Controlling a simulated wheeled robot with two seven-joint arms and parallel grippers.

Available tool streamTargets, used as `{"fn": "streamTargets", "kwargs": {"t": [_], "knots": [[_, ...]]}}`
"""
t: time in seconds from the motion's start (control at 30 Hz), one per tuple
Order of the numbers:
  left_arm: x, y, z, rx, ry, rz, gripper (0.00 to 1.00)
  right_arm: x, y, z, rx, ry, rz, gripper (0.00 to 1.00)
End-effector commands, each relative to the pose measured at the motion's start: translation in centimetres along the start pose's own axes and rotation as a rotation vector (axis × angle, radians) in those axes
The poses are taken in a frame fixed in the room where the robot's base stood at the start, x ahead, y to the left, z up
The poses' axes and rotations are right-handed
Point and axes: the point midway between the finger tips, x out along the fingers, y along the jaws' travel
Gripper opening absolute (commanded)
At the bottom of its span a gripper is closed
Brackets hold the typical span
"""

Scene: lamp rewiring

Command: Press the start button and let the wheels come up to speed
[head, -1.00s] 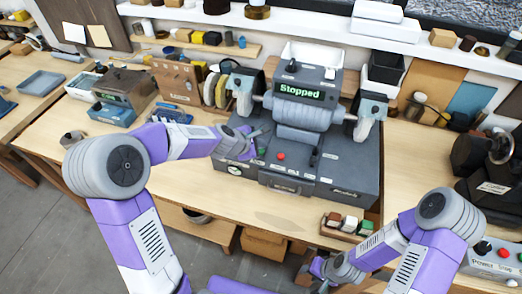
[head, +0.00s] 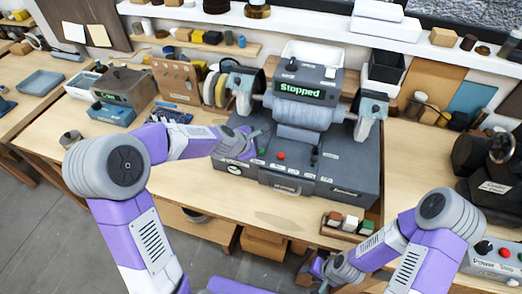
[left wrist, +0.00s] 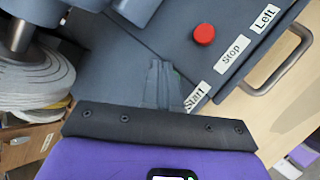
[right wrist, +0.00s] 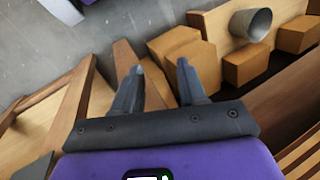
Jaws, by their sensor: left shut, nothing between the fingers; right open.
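The grey bench machine (head: 300,118) stands on the workbench, and its display (head: 299,92) reads "Stopped". My left gripper (head: 256,134) is shut and empty at the left of its control panel. In the left wrist view its fingertips (left wrist: 165,66) point down at the panel beside the "Start" label (left wrist: 195,98). The fingers hide most of the start button; only a faint green edge shows, and I cannot tell whether they touch it. The red stop button (left wrist: 203,34) is clear of the fingers. My right gripper (right wrist: 155,68) is open and empty, low in front of the bench.
A small rack of coloured blocks (head: 347,224) sits at the bench's front edge. Pale discs (head: 213,90) stand left of the machine. A grey control box (head: 492,258) is at the lower right. Cartons (right wrist: 190,55) lie below my right gripper.

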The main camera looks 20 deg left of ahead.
Motion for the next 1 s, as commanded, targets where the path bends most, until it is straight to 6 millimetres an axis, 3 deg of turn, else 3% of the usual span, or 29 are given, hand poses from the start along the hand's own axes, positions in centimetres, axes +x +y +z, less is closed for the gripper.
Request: {"fn": "streamTargets", "kwargs": {"t": [1.0], "knots": [[0.76, -0.55, -0.55, 0.000, 0.000, 0.000, 0.00, 1.03, 0.39, -0.05, 0.000, 0.000, 0.000, 0.41]]}}
